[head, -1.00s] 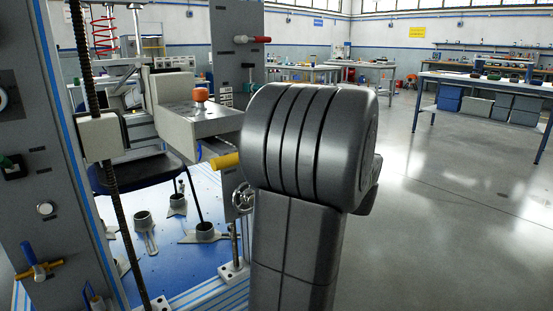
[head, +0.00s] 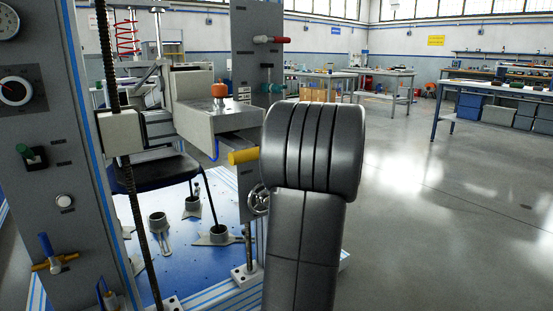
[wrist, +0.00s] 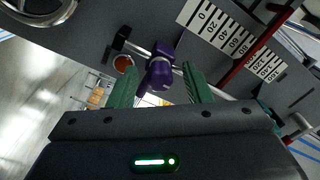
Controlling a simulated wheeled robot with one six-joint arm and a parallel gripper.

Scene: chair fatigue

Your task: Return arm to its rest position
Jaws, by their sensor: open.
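My gripper (wrist: 160,72) shows in the wrist view with its two green fingers apart and nothing held between them. A purple lever or knob (wrist: 160,68) on a metal rod shows between and beyond the fingers; I cannot tell how far away it is. My dark grey arm (head: 310,150) stands up in the middle of the head view, in front of the test machine. My gripper is not seen in the head view.
The test machine's grey panel (head: 35,130) and blue base plate (head: 180,235) are at the left. A yellow handle (head: 243,156) appears close beside my arm. In the wrist view, a scale (wrist: 228,35) runs along a grey panel. Open floor (head: 430,200) lies right, with workbenches (head: 500,92) behind.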

